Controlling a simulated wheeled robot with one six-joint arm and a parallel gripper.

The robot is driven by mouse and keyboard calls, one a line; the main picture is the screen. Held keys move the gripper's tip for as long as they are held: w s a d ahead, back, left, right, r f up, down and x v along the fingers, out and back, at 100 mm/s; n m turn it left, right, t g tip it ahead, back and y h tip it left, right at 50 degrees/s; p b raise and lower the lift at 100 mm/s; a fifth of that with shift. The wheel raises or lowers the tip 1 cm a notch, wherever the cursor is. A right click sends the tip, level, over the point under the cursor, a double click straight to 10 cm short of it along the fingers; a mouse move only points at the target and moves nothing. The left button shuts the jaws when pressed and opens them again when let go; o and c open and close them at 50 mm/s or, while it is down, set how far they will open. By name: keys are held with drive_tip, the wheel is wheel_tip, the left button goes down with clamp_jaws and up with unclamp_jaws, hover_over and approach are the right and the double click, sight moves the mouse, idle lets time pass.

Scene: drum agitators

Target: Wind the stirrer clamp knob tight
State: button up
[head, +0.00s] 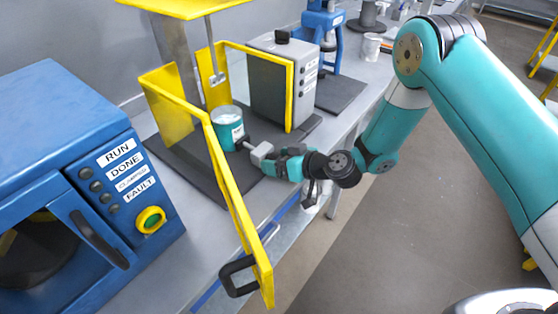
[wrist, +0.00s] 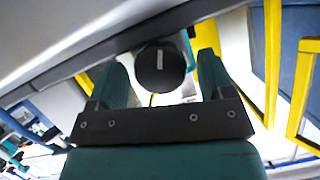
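A round black knob (wrist: 160,67) with a pale, nearly upright line on its face is in the middle of the wrist view. In the head view, a small dark part (head: 243,143), which looks like this knob, shows beside the teal drum (head: 228,128). My gripper (wrist: 162,63) is open, with one finger on each side of the knob and a visible gap on both sides. In the head view my gripper (head: 259,153) reaches in from the right, close to the drum. The stirrer shaft (head: 211,45) hangs above the drum. The clamp itself is hard to make out.
A yellow guard (head: 228,188) with a black handle (head: 238,276) swings out in front of the drum, left of my gripper. A grey box (head: 272,85) stands behind the drum.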

drive_tip(key=b+v, duration=0.6)
drive_tip(key=v, duration=1.1)
drive_tip(key=shift+s+d, duration=0.15)
drive_tip(key=shift+d, duration=0.05)
drive_tip(key=shift+d, duration=0.1)
